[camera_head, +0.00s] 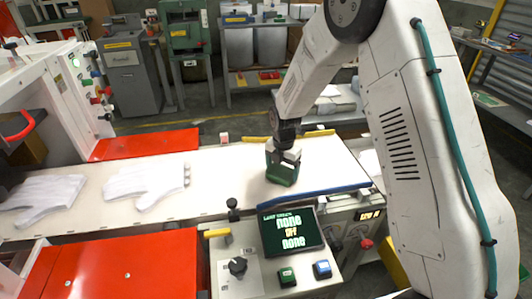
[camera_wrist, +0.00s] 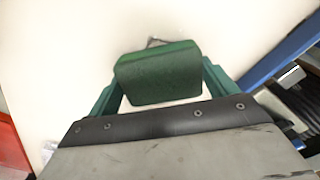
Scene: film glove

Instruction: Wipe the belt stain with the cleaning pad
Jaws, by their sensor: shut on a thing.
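A green cleaning pad (camera_head: 281,175) is at the white belt (camera_head: 228,170), toward the belt's right part. In the wrist view the pad (camera_wrist: 158,73) sits between the two green fingers of my gripper (camera_wrist: 160,85). My gripper (camera_head: 284,158) is shut on the pad and points down at the belt. I cannot tell whether the pad touches the belt. A small dark mark (camera_wrist: 154,41) shows just beyond the pad in the wrist view; most of it is hidden, so I cannot tell its size.
Two white gloves (camera_head: 143,184) (camera_head: 42,196) lie on the belt at the left. A blue rail (camera_head: 315,196) edges the belt's near right side, and a yellow bar (camera_head: 312,135) its far side. A control panel with a screen (camera_head: 291,231) stands in front.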

